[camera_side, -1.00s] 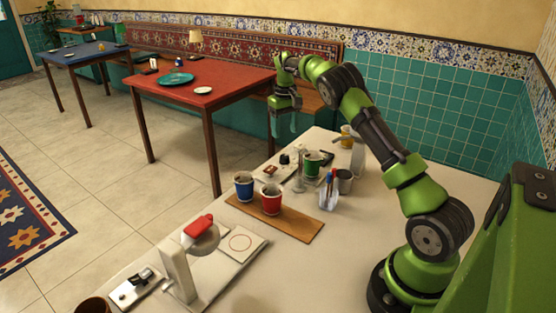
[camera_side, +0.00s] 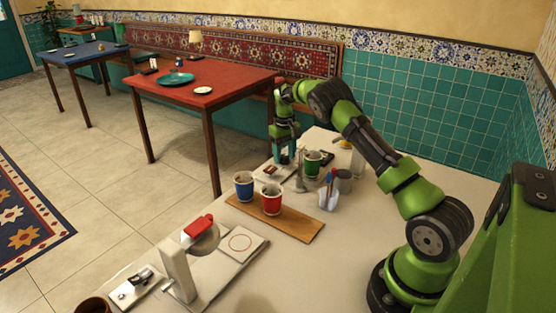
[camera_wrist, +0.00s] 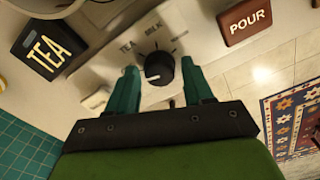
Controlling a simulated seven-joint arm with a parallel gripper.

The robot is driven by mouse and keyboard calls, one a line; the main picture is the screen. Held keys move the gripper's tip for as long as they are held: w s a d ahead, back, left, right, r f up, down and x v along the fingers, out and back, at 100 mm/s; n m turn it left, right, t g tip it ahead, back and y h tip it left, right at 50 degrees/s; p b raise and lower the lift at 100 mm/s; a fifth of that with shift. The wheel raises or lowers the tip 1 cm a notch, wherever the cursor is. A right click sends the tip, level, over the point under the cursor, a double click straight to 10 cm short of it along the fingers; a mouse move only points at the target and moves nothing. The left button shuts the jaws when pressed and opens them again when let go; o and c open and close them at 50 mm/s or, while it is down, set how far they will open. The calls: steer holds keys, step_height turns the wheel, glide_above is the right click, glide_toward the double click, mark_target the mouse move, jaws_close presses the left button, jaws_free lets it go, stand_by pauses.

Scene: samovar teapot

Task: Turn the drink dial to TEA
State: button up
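The drink dial (camera_wrist: 159,68) is a black round knob on a pale panel (camera_wrist: 205,45), seen in the wrist view. A white mark shows on its lower-left side; I cannot tell exactly which label it points to. Printed labels arc around it, TEA at the upper left and MILK above. My gripper (camera_wrist: 160,82) is open, its two teal fingers on either side of the dial, with gaps to it visible. In the side view my gripper (camera_side: 284,157) points down at the panel and hides the dial.
A black TEA sign (camera_wrist: 47,52) and a brown POUR sign (camera_wrist: 248,20) flank the dial. In the side view, a green cup (camera_side: 313,163), a blue cup (camera_side: 244,186) and a red cup (camera_side: 271,199) stand nearby, the last two on a wooden board (camera_side: 300,231).

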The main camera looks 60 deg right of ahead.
steer(key=c, duration=0.7)
steer(key=shift+c, duration=0.2)
steer(key=m, duration=0.4)
steer(key=shift+m, duration=0.4)
steer(key=m, duration=0.4)
steer(key=shift+m, duration=0.4)
steer(key=o, duration=1)
